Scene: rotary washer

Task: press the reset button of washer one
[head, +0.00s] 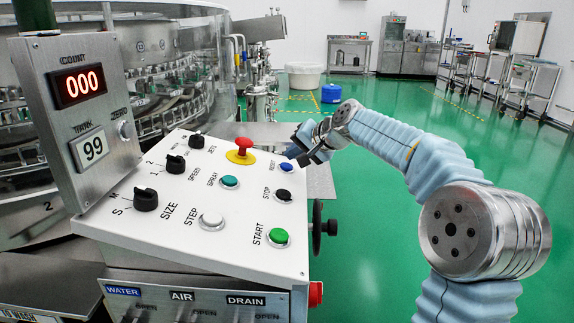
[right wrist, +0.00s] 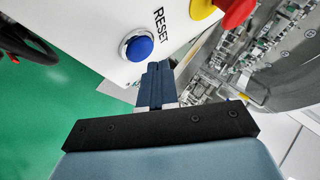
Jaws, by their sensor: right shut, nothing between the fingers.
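The blue reset button (head: 286,167) sits at the far right corner of the white control panel (head: 200,245), with the word RESET beside it. In the right wrist view the blue button (right wrist: 138,47) shows in its metal ring, left of and beyond my fingers. My right gripper (head: 303,158) is shut and empty, just above the panel's far right edge near the blue button. In the right wrist view its shut fingers (right wrist: 155,82) point toward the panel edge, to the right of the button. A gap to the button seems to show, but contact cannot be told for sure. My left gripper is not in view.
A red emergency knob (head: 243,147) on a yellow base stands close to the blue button. Green start (head: 278,237), black stop (head: 284,195), teal spray (head: 229,182) and white step (head: 211,221) buttons share the panel. A counter box (head: 83,125) stands at left. Green floor is open at right.

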